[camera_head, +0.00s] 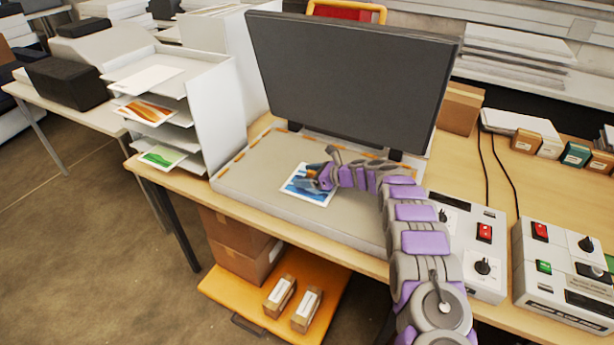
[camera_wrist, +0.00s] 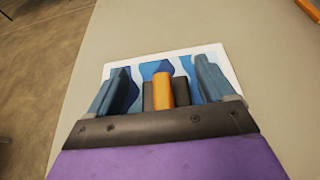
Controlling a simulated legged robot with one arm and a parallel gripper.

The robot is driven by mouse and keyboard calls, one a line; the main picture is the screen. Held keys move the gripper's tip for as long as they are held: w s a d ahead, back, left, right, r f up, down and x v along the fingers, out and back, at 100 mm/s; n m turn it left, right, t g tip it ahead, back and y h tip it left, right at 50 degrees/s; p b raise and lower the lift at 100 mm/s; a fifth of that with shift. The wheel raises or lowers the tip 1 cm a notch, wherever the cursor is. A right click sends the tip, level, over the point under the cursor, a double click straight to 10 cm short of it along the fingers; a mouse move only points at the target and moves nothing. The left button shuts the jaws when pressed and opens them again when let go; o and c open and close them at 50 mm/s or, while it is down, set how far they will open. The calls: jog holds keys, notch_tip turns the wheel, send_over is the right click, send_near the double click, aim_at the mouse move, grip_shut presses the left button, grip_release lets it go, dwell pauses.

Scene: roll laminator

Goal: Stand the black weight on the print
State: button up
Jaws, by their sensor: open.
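The print (camera_head: 307,186), a white-edged sheet with blue shapes, lies flat on the grey bed; it also shows in the wrist view (camera_wrist: 228,65). The black weight, a dark block with an orange middle (camera_wrist: 163,90), shows between my fingers in the wrist view, over the print. Whether its base rests on the print is hidden. My gripper (camera_head: 316,179) is low over the print with its fingers open, one on each side of the weight, with gaps visible; the wrist view also shows my gripper (camera_wrist: 163,84). In the head view the weight is mostly hidden by my gripper.
The grey bed (camera_head: 255,185) has bare room left of the print. A raised dark panel (camera_head: 350,80) stands behind it. A paper rack (camera_head: 215,110) stands at left. Control boxes (camera_head: 570,275) are at right. A lower orange shelf (camera_head: 250,310) holds boxes.

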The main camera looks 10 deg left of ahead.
jog(key=shift+s+d+r, duration=0.1)
jog(key=shift+d+r, duration=0.1)
jog(key=shift+d, duration=0.45)
jog(key=p+v, duration=0.1)
jog(key=v, duration=1)
jog(key=shift+d+p, duration=0.1)
jog(key=shift+p, duration=0.2)
jog(key=shift+s+r, duration=0.1)
jog(key=s+r+n+g+h, duration=0.3)
jog(key=s+r+n, duration=0.3)
jog(key=s, duration=0.7)
jog(key=s+r+n+g+h, duration=0.2)
jog(key=s+r+n, duration=0.4)
jog(key=s, duration=0.8)
jog(key=s+d+n+h, duration=0.2)
jog(key=s+d+n, duration=0.1)
jog(key=s, duration=0.7)
jog(key=s+d+r+n+g+h, duration=0.1)
jog(key=s+d+n+h, duration=0.2)
jog(key=s, duration=0.8)
jog(key=s+d+n+h, duration=0.2)
jog(key=s+d+n, duration=0.2)
jog(key=s+d, duration=0.3)
jog(key=s, duration=0.4)
jog(key=shift+r+h, duration=0.25)
jog(key=shift+h, duration=0.05)
